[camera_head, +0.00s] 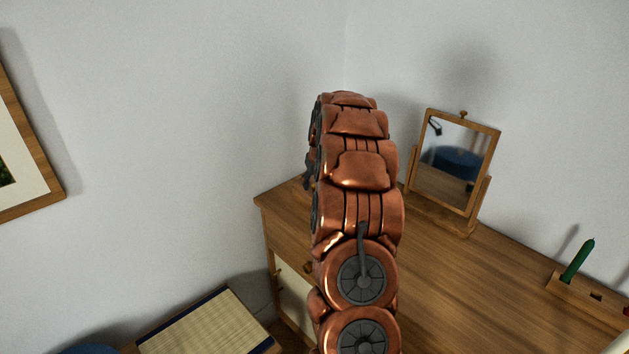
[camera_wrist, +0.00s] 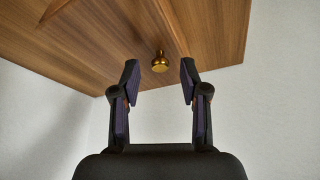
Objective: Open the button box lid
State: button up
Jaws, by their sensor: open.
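My gripper (camera_wrist: 160,77) is open and empty in the wrist view, with its two dark fingers apart. A round brass knob (camera_wrist: 159,63) stands out from a wooden panel (camera_wrist: 105,55) between and just beyond the fingertips. No contact with the knob is visible. I cannot tell whether this panel belongs to the button box. In the head view no button box can be made out. My copper arm hides part of the wooden dresser top, and only a dark bit of my gripper (camera_head: 308,172) shows beside the arm, near the back left corner.
The wooden dresser (camera_head: 460,285) carries a tilting mirror (camera_head: 455,160) at the back and a green candle (camera_head: 578,262) in a wooden holder at the right. A woven-topped piece (camera_head: 205,325) stands low at the left. A framed picture (camera_head: 25,160) hangs on the left wall.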

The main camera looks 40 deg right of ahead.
jog(key=shift+w+f, duration=0.1)
jog(key=shift+f, duration=0.1)
jog(key=shift+c, duration=0.3)
grip_shut()
